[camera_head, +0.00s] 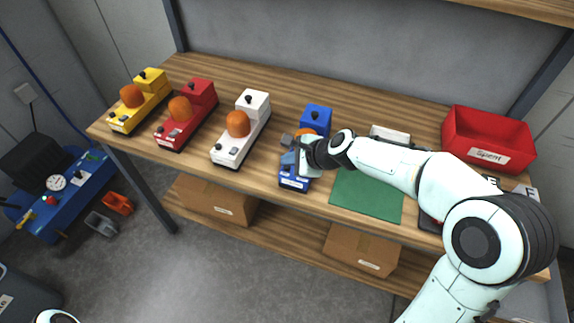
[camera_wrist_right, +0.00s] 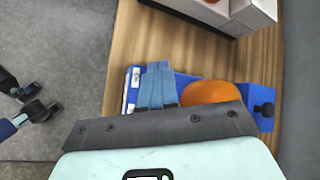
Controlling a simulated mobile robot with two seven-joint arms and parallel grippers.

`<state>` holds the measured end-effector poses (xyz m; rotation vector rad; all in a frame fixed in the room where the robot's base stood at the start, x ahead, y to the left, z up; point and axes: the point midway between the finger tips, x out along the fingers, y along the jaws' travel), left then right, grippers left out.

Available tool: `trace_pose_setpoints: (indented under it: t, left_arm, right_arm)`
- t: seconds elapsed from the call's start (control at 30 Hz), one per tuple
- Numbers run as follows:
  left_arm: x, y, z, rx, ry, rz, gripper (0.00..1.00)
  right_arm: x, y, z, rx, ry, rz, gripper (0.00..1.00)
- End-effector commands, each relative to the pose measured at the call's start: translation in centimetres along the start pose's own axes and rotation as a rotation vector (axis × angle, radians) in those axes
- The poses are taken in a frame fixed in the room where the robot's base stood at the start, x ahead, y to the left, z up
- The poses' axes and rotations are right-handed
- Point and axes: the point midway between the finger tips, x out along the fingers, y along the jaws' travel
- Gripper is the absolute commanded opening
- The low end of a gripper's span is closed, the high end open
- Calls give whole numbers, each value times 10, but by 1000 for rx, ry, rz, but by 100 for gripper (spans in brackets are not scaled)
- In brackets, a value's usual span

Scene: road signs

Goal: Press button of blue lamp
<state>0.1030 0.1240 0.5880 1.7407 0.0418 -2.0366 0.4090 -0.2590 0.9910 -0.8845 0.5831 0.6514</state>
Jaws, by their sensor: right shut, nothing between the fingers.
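The blue lamp (camera_head: 316,118) stands on the wooden bench, right of the white lamp. It has a raised block with a black knob at the back and an orange dome (camera_wrist_right: 212,92). My right gripper (camera_head: 288,158) is shut and empty, over the front part of the blue lamp. In the wrist view its blue fingertips (camera_wrist_right: 155,75) lie together over the lamp's blue base (camera_wrist_right: 183,80), beside the dome. I cannot tell whether they touch it. They hide part of the base, and any button under them. The black knob (camera_wrist_right: 265,109) shows clear of the fingers.
White (camera_head: 236,150), red (camera_head: 174,135) and yellow (camera_head: 125,122) lamps stand in a row to the left. A green mat (camera_head: 365,198) lies right of the blue lamp, partly under my right arm. A red bin (camera_head: 487,150) stands at the back right.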

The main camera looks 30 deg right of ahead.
Motion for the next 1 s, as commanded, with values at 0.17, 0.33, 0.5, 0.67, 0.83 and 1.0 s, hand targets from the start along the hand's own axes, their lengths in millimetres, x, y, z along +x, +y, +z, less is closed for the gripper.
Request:
trace_pose_setpoints:
  t: [0.17, 0.33, 0.5, 0.67, 0.83, 1.0]
  left_arm:
    - [4, -2, 1, -1, -2, -1, 49]
    - [4, -2, 1, -1, -2, -1, 49]
    - [4, -2, 1, -1, -2, -1, 49]
    - [6, -3, 1, -1, -3, -1, 49]
    - [6, -3, 1, -1, -3, -1, 49]
    - [1, 0, 0, 0, -1, 0, 49]
  right_arm:
    - [4, 3, -3, 0, 1, 0, 0]
    - [3, 2, -2, 0, 0, 0, 0]
    - [4, 3, -3, 0, 0, 0, 0]
    - [5, 4, -4, 0, 1, 1, 0]
    - [5, 4, -4, 0, 1, 1, 0]
    - [2, 1, -1, 0, 1, 1, 0]
